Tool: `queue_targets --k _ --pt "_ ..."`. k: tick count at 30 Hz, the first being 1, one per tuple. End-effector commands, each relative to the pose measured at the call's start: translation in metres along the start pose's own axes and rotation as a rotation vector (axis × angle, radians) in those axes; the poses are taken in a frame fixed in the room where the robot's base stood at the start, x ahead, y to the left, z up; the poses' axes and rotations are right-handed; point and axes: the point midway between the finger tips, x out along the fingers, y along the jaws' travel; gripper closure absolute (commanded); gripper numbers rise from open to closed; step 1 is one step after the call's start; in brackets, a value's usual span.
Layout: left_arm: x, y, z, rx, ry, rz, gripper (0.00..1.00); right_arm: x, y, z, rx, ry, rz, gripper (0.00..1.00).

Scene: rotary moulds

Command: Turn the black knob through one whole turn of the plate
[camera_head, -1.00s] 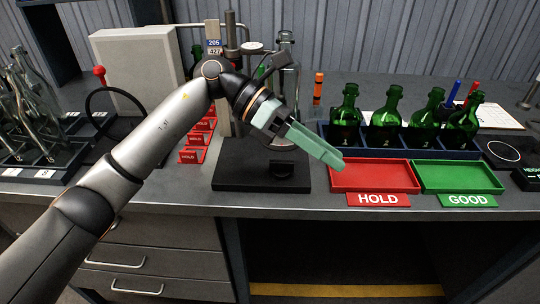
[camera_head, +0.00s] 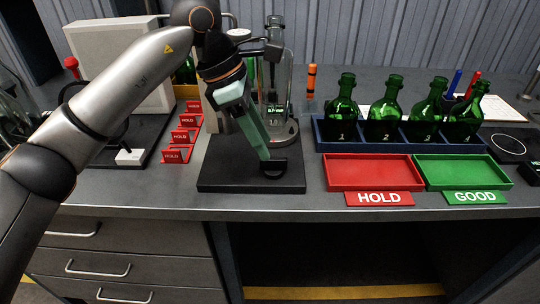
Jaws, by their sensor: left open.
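The black knob (camera_head: 273,173) sits at the front right of a black base (camera_head: 225,178) on the bench. Behind it, a clear bottle (camera_head: 277,75) stands upright on a round grey plate (camera_head: 286,136), partly hidden by my left arm and gripper. My left gripper (camera_head: 263,154), with pale green fingers, is open and points down at the knob. Its fingertips are at the knob's upper edge in the picture; I cannot tell whether they touch it. My right gripper is not in view.
Red HOLD signs (camera_head: 183,137) stand left of the base. To the right are a red tray (camera_head: 372,187), a green tray (camera_head: 462,184) and a blue rack (camera_head: 327,147) with several green bottles. The bench front is clear.

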Motion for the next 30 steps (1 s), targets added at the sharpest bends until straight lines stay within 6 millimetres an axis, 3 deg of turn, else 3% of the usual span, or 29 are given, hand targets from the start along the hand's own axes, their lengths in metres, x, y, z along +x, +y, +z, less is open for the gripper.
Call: queue_targets --k 3,7,19,30 --pt "0.022 -0.001 0.000 0.002 0.000 -0.003 0.55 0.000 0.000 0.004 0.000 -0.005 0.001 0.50" --pt "0.036 -0.001 0.000 0.001 0.000 -0.003 0.55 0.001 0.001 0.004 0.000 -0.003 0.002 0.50" --pt "0.044 0.000 0.001 0.001 -0.001 0.000 0.55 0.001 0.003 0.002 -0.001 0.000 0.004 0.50" --pt "0.043 0.000 0.001 0.000 -0.001 0.000 0.95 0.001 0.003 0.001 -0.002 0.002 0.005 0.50"
